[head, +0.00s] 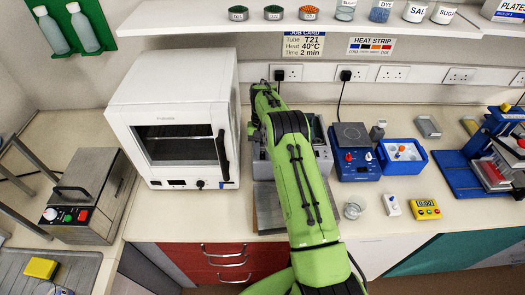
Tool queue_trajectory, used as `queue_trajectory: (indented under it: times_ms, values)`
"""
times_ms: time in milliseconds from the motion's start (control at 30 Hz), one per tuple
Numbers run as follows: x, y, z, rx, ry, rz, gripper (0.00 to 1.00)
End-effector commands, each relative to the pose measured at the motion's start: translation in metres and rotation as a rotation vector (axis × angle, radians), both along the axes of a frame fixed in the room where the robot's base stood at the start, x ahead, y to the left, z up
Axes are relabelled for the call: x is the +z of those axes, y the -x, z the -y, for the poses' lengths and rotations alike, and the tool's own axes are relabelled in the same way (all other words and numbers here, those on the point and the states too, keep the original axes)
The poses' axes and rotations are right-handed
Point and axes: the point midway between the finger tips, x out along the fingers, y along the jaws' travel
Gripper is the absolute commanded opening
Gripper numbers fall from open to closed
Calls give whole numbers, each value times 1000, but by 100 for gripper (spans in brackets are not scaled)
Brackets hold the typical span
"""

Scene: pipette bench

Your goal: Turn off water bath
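A steel box with a lid and a black handle (95,185) stands on the left bench in the head view; it looks like the water bath, though I can read no label on it. Its front panel carries a white-and-black knob (50,214), a green button (68,218) and a red button (83,215). I cannot tell from the panel whether it is on. My green arm reaches up the middle of the picture, well to the right of this box. My gripper is hidden behind the arm, so its fingers do not show.
A white oven (180,110) stands between the box and my arm. A grey device (322,150) is partly hidden behind my arm. Right of it are a blue hotplate (355,165), a blue tub (419,165) and a yellow timer (426,209). A shelf (420,27) overhangs the back.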

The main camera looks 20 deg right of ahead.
Motion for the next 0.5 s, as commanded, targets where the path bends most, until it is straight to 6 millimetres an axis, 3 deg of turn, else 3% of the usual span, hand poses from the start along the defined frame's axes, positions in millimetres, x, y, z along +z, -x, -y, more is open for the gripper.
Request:
queue_trajectory:
  times_ms: [33, 167, 500]
  values:
    - [1, 0, 0, 0, 0, 1, 30]
    - [0, 0, 0, 0, 0, 1, 47]
    - [9, -3, 1, 0, 1, 4, 47]
